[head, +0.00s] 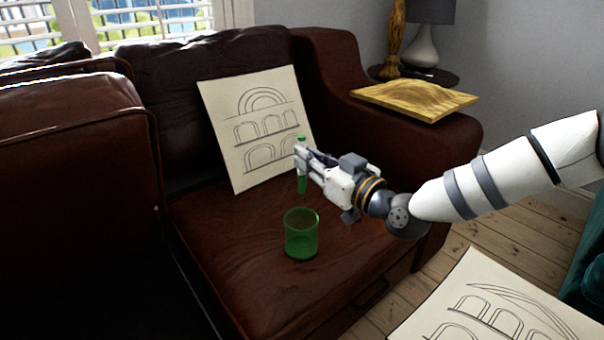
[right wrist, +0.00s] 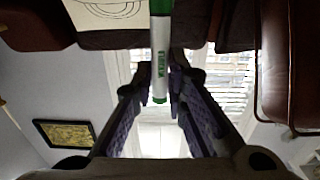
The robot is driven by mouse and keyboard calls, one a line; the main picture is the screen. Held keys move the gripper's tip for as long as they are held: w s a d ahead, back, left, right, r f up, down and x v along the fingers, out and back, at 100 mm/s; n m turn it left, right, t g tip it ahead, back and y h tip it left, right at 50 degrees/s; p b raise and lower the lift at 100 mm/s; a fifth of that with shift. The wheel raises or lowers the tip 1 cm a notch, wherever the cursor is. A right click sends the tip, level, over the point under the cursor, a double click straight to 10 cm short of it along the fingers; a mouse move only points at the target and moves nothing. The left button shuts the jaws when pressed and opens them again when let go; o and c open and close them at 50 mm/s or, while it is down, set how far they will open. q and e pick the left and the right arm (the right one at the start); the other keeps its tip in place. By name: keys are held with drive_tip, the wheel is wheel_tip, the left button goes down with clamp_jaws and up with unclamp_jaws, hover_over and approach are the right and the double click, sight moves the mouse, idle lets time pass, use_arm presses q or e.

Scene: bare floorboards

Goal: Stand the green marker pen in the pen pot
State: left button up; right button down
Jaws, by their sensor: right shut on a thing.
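In the right wrist view the marker (right wrist: 160,54) shows a white barrel with green ends, between the fingertips (right wrist: 174,75). The pen pot (head: 301,236) is a green see-through cup standing upright on the brown leather seat. It looks empty. In the head view the marker's lower end is a little above the pot's rim and in line with it; the exact depth offset is hard to tell. My left gripper is not in view.
A sheet with arch drawings (head: 262,125) leans on the sofa (head: 215,235) backrest behind the gripper. A wooden board (head: 415,98) lies on the right armrest. A lamp (head: 424,45) stands behind it. Another drawing (head: 490,310) is at lower right. The seat around the pot is clear.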

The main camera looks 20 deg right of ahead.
sight(304, 179)
wheel_tip(304, 179, down, 6)
drive_tip(key=b, duration=0.4)
drive_tip(key=shift+a+r, duration=0.1)
use_arm(q)
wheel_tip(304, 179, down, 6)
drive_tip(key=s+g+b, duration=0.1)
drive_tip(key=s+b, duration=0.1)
drive_tip(key=b, duration=0.1)
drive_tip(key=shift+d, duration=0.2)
use_arm(e)
wheel_tip(304, 179, down, 7)
drive_tip(key=shift+r, duration=0.2)
drive_tip(key=c, duration=1.5)
unclamp_jaws()
drive_tip(key=v, duration=1.2)
drive_tip(key=shift+r, duration=0.1)
